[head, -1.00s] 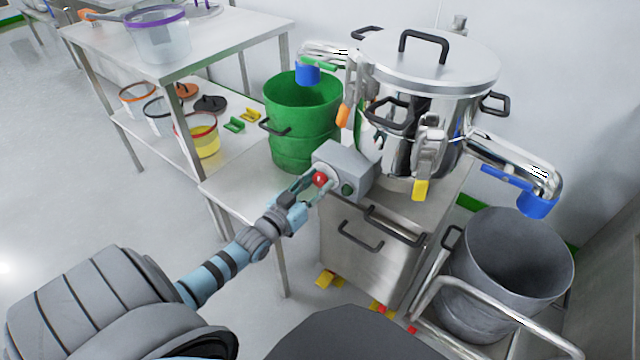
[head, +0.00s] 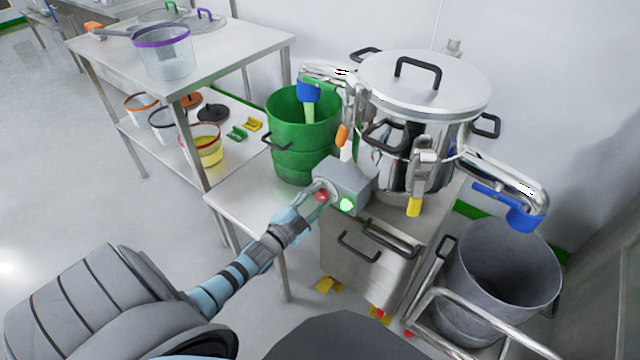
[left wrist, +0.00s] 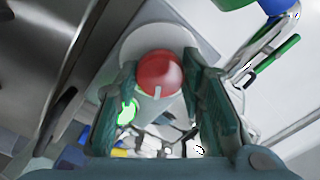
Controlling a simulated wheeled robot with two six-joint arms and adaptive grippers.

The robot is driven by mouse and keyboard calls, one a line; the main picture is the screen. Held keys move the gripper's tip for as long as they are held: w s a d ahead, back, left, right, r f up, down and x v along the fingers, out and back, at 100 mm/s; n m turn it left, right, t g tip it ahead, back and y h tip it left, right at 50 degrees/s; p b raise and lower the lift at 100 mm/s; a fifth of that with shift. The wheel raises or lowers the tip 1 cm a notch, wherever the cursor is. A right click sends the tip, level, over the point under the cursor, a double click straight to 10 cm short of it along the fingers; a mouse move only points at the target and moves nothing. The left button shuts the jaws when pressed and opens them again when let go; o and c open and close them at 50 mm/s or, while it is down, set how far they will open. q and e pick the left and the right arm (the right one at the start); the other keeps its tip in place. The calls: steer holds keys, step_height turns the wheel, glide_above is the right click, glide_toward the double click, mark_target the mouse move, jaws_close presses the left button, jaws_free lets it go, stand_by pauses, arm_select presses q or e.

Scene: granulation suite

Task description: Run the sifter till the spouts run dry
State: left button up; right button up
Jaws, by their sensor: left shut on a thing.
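The steel sifter (head: 420,125) stands on a metal cabinet, its lid on. My left gripper (head: 318,196) is shut on the red knob (head: 322,195) of the grey control box; the knob also shows between the fingers in the left wrist view (left wrist: 160,73). The green lamp (head: 346,205) on the box glows. The left spout (head: 309,92) has a blue end, and a pale green stream (head: 310,114) falls from it into the green drum (head: 302,150). The right spout (head: 522,215), also blue-ended, hangs over the grey drum (head: 505,280); I see no stream there. My right gripper is out of view.
A steel table (head: 225,42) on the left holds a purple-rimmed sieve (head: 162,55); its lower shelf carries tubs and lids. A bent metal rail (head: 470,310) runs before the grey drum. The floor at left is clear.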

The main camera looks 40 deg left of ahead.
arm_select(q)
steer(key=m, duration=0.2)
steer(key=shift+r+m+p, duration=0.15)
steer(key=shift+m+p, duration=0.25)
steer(key=m, duration=0.2)
steer(key=shift+m, duration=0.3)
steer(key=shift+d+m+p, duration=0.1)
steer(key=shift+m+p, duration=0.2)
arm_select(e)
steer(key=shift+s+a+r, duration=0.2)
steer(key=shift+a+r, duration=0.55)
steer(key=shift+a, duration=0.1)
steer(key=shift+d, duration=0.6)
arm_select(q)
steer(key=o, duration=1.1)
steer(key=shift+d, duration=0.1)
steer(key=shift+o, duration=0.2)
steer(key=s, duration=1.2)
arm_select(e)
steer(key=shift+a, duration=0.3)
